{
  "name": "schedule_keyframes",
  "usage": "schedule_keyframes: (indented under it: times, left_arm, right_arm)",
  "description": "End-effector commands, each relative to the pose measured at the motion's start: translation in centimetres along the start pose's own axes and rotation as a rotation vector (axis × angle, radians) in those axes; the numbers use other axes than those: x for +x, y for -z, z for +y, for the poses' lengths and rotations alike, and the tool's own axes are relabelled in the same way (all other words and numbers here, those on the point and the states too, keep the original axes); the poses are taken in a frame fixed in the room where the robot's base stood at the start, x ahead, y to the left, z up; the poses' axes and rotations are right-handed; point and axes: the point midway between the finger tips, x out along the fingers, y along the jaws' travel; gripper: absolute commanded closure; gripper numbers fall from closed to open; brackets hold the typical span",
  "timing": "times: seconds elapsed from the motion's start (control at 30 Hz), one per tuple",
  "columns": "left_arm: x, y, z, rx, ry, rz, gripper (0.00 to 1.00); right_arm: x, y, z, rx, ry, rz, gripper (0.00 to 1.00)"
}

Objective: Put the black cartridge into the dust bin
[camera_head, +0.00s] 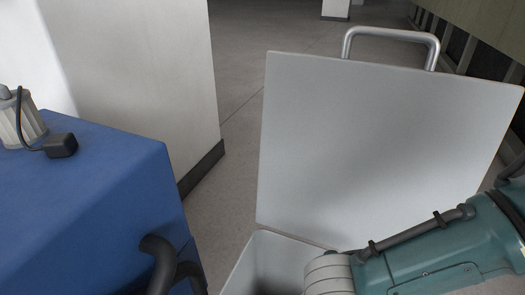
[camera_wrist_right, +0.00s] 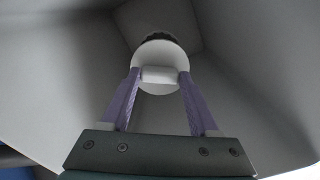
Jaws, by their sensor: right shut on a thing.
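The dust bin (camera_head: 268,262) is at the bottom centre of the head view, its grey lid (camera_head: 370,150) raised upright with a metal handle on top. My right arm reaches down over its opening, and the gripper is out of sight there. In the right wrist view, my right gripper (camera_wrist_right: 159,76) is shut on the cartridge (camera_wrist_right: 160,56). A round white end faces the camera, with a dark part showing just beyond it. The bin's grey inner walls (camera_wrist_right: 65,75) surround the cartridge. My left gripper is in neither view.
A blue cabinet (camera_head: 90,205) stands on the left, with a grey ribbed cylinder (camera_head: 22,122) and a black cabled block (camera_head: 61,146) on top. A white wall or pillar (camera_head: 145,65) is behind it. Open floor (camera_head: 262,30) lies beyond.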

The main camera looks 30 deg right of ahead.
Motion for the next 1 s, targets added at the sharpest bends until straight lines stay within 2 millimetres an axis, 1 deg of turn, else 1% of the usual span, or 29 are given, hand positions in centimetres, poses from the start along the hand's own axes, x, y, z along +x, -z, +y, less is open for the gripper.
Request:
schedule_keyframes:
  times: [0.03,0.1,0.8,0.9,1.0]
  left_arm:
    - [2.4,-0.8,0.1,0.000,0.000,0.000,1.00]
    - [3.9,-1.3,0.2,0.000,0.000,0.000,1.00]
    - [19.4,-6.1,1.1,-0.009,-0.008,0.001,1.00]
    - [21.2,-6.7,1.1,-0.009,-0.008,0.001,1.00]
    - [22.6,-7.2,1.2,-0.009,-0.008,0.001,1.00]
  right_arm:
    - [2.5,0.0,0.1,-0.001,-0.001,-0.001,1.00]
    - [4.2,0.0,0.1,-0.002,-0.002,-0.001,1.00]
    - [21.0,0.0,0.1,-0.001,-0.002,-0.001,1.00]
    - [23.0,0.0,0.0,-0.001,-0.001,0.000,1.00]
    - [24.6,0.0,0.1,-0.002,-0.002,0.000,1.00]
